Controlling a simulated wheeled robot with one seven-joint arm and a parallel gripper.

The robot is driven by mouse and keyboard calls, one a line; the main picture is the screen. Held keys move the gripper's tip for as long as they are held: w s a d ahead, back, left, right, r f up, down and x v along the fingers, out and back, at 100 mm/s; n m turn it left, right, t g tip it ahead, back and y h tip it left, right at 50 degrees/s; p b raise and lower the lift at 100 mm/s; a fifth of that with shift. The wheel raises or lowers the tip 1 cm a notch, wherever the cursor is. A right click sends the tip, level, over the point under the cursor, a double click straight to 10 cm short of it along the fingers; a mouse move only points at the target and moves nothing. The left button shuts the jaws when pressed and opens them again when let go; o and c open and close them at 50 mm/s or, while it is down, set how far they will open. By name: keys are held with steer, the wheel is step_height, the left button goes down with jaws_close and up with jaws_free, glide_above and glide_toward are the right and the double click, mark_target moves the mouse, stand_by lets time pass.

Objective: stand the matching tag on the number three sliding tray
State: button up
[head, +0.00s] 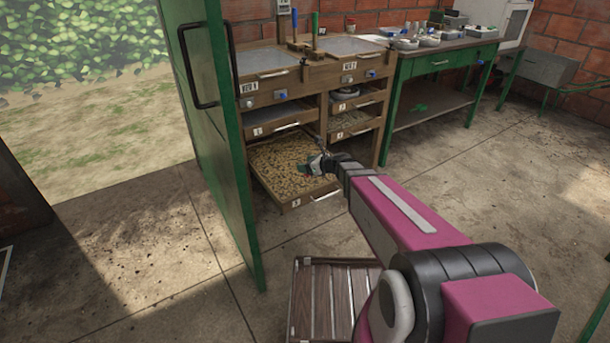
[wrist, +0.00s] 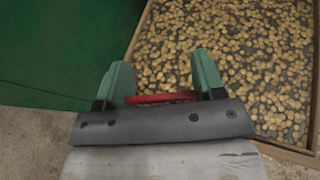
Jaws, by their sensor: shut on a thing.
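My gripper (head: 313,164) is above the tray's right part. In the wrist view my gripper (wrist: 163,78) has its green fingers on either side of a thin red tag (wrist: 160,98), held between them. The tag's face and any number on it are hidden.
A green door (head: 228,150) stands open along the tray's left side. Tray one (head: 275,127) and the right-hand trays (head: 350,120) sit in the wooden cabinet. A slatted wooden crate (head: 328,300) is on the floor in front. A green workbench (head: 440,64) stands at right.

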steer(key=w+f, duration=0.2)
steer(key=w, duration=0.1)
steer(key=w+f, duration=0.3)
steer(key=w, duration=0.1)
steer(key=w+a+f, duration=0.1)
steer(key=w+f, duration=0.1)
steer(key=w, duration=0.2)
steer(key=shift+w+f, duration=0.2)
steer(key=shift+w, duration=0.05)
steer(key=shift+s+f, duration=0.1)
steer(key=shift+f, duration=1.8)
steer(key=o, duration=0.9)
steer(key=shift+f, duration=0.1)
